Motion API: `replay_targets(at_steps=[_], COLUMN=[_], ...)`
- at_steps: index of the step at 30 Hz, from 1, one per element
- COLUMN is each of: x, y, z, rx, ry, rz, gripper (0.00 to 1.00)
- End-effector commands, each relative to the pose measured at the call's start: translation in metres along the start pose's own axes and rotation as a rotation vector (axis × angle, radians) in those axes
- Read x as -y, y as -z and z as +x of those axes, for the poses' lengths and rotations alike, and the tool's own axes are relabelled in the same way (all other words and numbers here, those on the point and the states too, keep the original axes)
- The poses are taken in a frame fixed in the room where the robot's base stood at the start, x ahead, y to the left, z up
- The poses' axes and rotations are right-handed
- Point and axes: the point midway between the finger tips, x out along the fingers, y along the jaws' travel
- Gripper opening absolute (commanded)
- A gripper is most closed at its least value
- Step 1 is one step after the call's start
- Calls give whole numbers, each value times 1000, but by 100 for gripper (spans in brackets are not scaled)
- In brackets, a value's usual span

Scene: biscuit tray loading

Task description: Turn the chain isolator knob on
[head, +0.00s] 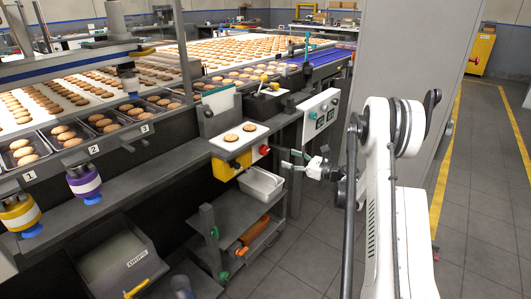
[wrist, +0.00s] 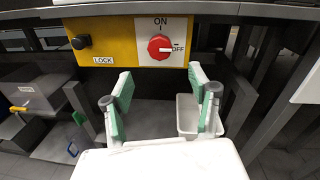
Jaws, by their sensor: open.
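The chain isolator knob is a red round knob (wrist: 160,47) on a white plate at the right of a yellow box (wrist: 110,30). ON is printed above it and OFF to its right. Its white pointer points right, at OFF. In the head view the red knob (head: 264,149) shows on the box front, to the left of my gripper (head: 291,159). In the wrist view my gripper (wrist: 161,82) is open and empty, its green-padded fingers spread below and to either side of the knob, apart from it.
A black knob (wrist: 82,42) marked LOCK sits left of the red knob. A pale bin (head: 261,184) is below the box. The grey floor at right is clear.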

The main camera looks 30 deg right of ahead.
Motion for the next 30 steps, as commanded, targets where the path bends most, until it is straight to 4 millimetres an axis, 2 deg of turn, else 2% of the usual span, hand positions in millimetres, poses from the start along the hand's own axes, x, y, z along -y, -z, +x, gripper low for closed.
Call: replay_targets(at_steps=[12, 18, 24, 30], x=[-2, -1, -1, 0], y=[2, 2, 1, 0], z=[77, 107, 123, 126], rx=[-1, -1, -1, -1], ry=[-3, -1, -1, 0], rz=[-2, -2, -3, -3], gripper=[56, 56, 56, 56])
